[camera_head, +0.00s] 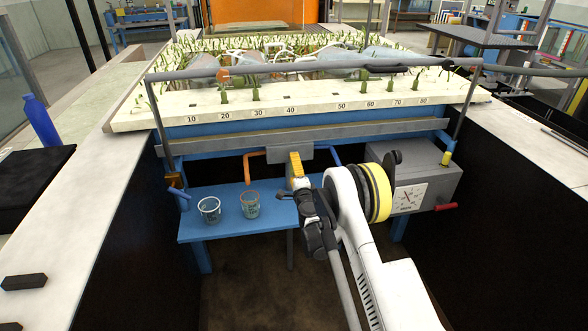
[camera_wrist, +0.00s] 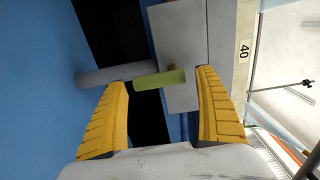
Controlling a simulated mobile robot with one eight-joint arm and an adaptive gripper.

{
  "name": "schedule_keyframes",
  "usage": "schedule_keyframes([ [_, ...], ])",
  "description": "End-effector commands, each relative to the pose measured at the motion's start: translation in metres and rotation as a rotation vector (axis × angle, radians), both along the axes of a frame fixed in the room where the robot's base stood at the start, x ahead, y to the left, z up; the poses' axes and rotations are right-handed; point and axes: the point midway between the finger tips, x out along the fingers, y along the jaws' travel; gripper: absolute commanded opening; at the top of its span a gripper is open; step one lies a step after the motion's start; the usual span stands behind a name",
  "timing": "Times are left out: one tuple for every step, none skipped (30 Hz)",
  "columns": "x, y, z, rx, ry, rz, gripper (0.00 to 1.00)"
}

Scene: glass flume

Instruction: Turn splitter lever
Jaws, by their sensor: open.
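The splitter lever, a short yellow-green bar (camera_wrist: 160,79), shows in the wrist view in front of a grey box (camera_wrist: 186,45). It lies between the tips of my gripper (camera_wrist: 164,81), with visible gaps to both yellow fingers. The gripper is open and holds nothing. In the head view my gripper (camera_head: 296,167) is in front of the grey splitter box (camera_head: 277,155) below the flume's front edge and hides the lever. An orange pipe (camera_head: 251,155) leaves the box on the left and a blue pipe (camera_head: 322,158) on the right.
Two clear beakers (camera_head: 209,209) (camera_head: 250,204) stand on the blue shelf (camera_head: 224,229) below. Pale walls flank both sides.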

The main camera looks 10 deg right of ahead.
Motion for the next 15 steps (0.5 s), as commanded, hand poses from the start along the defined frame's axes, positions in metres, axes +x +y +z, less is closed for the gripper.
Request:
schedule_keyframes([
  [-0.003, 0.000, 0.000, 0.000, 0.000, 0.000, 0.82],
  [-0.006, 0.000, 0.000, 0.000, 0.000, 0.000, 0.82],
  [-0.011, 0.000, 0.000, 0.000, 0.000, 0.000, 0.82],
  [-0.016, 0.000, 0.000, 0.000, 0.000, 0.000, 0.82],
  [-0.021, 0.000, 0.000, 0.000, 0.000, 0.000, 0.82],
  [-0.029, 0.000, 0.000, 0.000, 0.000, 0.000, 0.82],
  [-0.035, 0.000, 0.000, 0.000, 0.000, 0.000, 0.82],
  [-0.040, 0.000, 0.000, 0.000, 0.000, 0.000, 0.82],
  [-0.047, 0.000, 0.000, 0.000, 0.000, 0.000, 0.82],
  [-0.052, 0.000, 0.001, 0.000, 0.000, 0.000, 0.82],
  [-0.057, 0.000, 0.000, 0.000, 0.000, 0.000, 0.82],
  [-0.062, 0.000, 0.000, 0.000, 0.000, 0.000, 0.82],
  [-0.065, 0.000, 0.000, 0.000, 0.000, 0.000, 0.82],
  [-0.068, 0.000, 0.000, 0.000, 0.000, 0.000, 0.82],
  [-0.071, 0.000, 0.000, 0.000, 0.000, 0.000, 0.82],
])
